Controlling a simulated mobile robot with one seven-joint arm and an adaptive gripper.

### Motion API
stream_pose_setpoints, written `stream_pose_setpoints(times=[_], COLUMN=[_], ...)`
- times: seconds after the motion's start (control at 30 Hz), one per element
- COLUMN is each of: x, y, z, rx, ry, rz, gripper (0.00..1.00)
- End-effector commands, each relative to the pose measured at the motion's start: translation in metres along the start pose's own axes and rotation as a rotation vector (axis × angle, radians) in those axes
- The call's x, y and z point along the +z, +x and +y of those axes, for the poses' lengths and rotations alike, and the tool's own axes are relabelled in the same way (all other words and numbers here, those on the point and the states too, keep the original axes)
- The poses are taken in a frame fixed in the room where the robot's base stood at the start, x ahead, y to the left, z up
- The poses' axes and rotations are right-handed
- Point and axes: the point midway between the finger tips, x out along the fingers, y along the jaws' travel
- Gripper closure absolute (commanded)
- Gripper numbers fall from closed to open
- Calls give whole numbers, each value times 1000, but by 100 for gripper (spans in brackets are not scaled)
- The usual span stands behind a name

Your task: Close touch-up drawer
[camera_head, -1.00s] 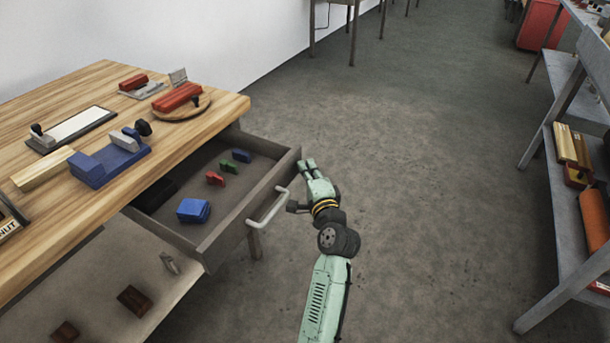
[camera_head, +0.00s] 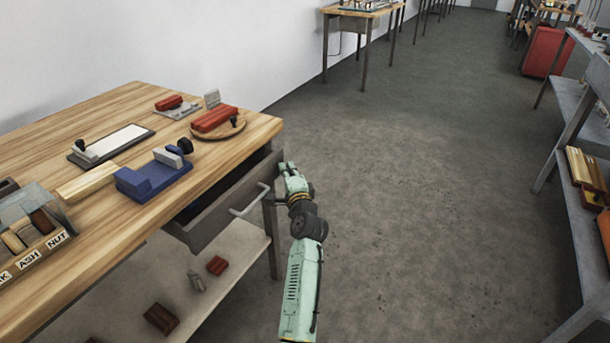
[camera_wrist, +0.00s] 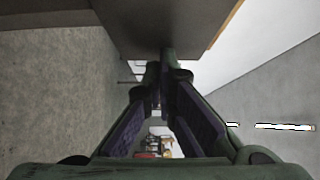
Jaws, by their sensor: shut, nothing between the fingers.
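In the wrist view the closed fingertips (camera_wrist: 163,62) meet the dark drawer panel (camera_wrist: 170,25), though exact contact is hard to tell.
The bench top (camera_head: 105,200) holds a blue fixture (camera_head: 150,178), a red block (camera_head: 214,118) on a round board, and a labelled sample box (camera_head: 35,225). A lower shelf (camera_head: 235,250) carries several small blocks. A shelf rack (camera_head: 575,165) stands at right. The floor (camera_head: 400,200) between is clear.

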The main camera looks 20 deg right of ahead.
Motion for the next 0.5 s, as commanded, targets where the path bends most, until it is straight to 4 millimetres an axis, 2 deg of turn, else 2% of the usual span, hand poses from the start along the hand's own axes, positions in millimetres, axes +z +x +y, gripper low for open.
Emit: stream_pose_setpoints(times=[0.03,0.2,0.5], x=[11,31,49], y=[9,30,49], z=[-2,-2,-1], rx=[1,0,-1], ry=[2,1,1], rz=[-5,-2,1], gripper=[100,100,100])
